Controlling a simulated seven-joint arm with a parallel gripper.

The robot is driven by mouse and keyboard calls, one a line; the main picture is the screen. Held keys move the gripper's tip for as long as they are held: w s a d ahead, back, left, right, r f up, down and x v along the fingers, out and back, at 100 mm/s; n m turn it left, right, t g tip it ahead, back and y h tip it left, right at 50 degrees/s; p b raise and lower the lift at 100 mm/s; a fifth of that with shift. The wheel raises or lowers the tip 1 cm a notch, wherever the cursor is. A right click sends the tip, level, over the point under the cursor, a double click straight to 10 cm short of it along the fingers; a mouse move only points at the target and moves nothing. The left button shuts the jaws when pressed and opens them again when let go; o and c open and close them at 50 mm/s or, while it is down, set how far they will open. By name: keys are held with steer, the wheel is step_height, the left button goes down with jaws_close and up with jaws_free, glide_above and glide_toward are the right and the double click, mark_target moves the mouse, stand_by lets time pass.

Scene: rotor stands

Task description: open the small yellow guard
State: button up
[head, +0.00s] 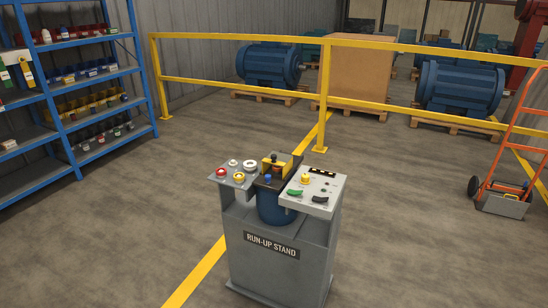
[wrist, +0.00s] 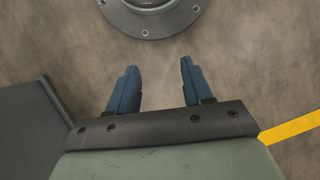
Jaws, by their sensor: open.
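The grey run-up stand (head: 272,261) stands in the middle of the head view. On its top, at the back centre, is a small yellow part (head: 272,162) that looks like the guard; it is too small to tell whether it is shut. A blue cylindrical body (head: 274,207) sits below it between the two panels. My gripper (wrist: 159,63) shows only in the wrist view, with its two blue fingers apart and nothing between them. It points at bare floor, and the guard is not in that view.
The right panel (head: 326,186) has a yellow knob and green and black controls. A yellow railing (head: 230,84), blue shelves (head: 70,129) and an orange hand truck (head: 507,140) stand apart from the stand, with open floor between.

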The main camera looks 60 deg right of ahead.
steer(key=w+d+r+m+t, duration=0.2)
steer(key=w+d+r, duration=0.2)
steer(key=w+d, duration=0.3)
steer(key=n+g+h, duration=0.2)
steer(key=n+h, duration=1.7)
steer(key=n, duration=0.1)
glide_toward(272, 157)
steer(key=x, duration=1.1)
steer(key=shift+d, duration=0.15)
